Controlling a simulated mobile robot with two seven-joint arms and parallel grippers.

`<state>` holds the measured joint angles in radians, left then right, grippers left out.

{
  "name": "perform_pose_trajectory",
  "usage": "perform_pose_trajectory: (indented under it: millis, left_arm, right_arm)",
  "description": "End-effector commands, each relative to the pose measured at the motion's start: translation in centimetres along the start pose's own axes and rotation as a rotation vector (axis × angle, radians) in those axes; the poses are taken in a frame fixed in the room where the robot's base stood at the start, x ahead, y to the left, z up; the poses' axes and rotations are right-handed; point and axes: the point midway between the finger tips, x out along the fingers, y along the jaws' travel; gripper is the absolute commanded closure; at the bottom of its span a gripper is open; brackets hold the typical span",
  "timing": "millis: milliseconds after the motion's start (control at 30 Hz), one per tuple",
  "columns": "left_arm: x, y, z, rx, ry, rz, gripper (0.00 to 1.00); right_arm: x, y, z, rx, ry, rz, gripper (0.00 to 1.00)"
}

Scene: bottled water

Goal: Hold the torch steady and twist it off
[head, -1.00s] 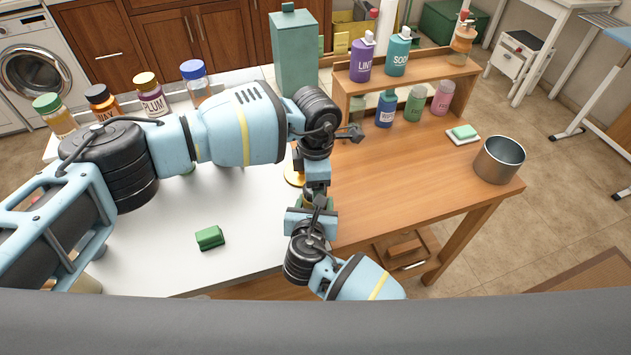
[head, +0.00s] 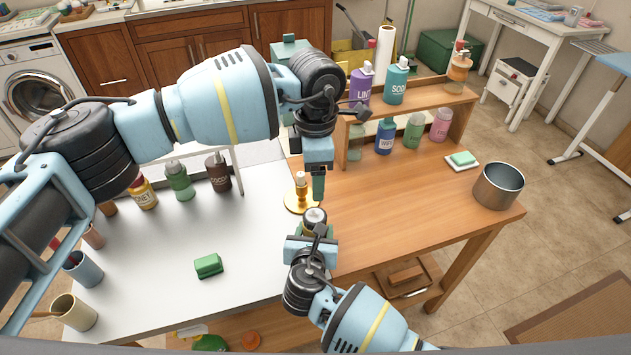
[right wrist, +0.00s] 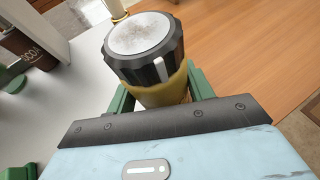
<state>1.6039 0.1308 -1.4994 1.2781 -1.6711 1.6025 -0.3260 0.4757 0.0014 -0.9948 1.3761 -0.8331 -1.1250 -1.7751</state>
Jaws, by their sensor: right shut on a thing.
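The torch (right wrist: 150,70) stands between the green fingers of my right gripper (right wrist: 153,95) in the right wrist view. It has a black ridged head with a pale, mottled round top and an olive-yellow body. In the head view the torch (head: 315,217) is upright at the seam of the white and wooden tables. My right gripper (head: 314,235) is shut on its body. My left gripper (head: 319,188) points down above and just behind the torch, apart from its top. Its fingers are seen edge-on, so their opening is hidden.
A brass candle holder (head: 298,203) with a short candle stands close behind the torch. A green sponge block (head: 208,266) lies on the white table (head: 160,260). Bottles and cups stand left, a bottle shelf (head: 420,95) behind, a metal pot (head: 498,185) right. The wooden table's middle is clear.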

Motion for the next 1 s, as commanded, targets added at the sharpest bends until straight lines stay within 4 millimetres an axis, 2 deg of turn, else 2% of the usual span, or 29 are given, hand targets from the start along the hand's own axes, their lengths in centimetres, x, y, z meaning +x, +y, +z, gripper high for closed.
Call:
perform_pose_trajectory:
  millis: [367, 400, 600, 867, 1000]
  left_arm:
    - [-0.16, 0.01, -0.02, 0.0, 0.0, 0.0, 0.31]
    - [-0.16, 0.01, -0.02, 0.0, 0.0, 0.0, 0.31]
    - [-0.15, 0.01, -0.01, -0.001, 0.0, 0.0, 0.31]
    - [-0.15, 0.0, -0.01, 0.0, 0.0, 0.0, 0.31]
    - [-0.16, 0.0, 0.0, 0.0, 0.0, 0.0, 0.31]
  right_arm:
    - [0.0, -0.02, -0.08, -0.001, 0.001, 0.0, 0.68]
    - [0.0, -0.01, -0.08, -0.001, 0.001, 0.0, 0.47]
    - [0.0, -0.01, -0.05, 0.0, 0.001, 0.0, 0.23]
    - [-0.05, 0.0, -0.03, 0.0, 0.0, 0.0, 0.23]
    - [-0.76, 0.02, -0.08, 0.001, 0.001, 0.001, 0.23]
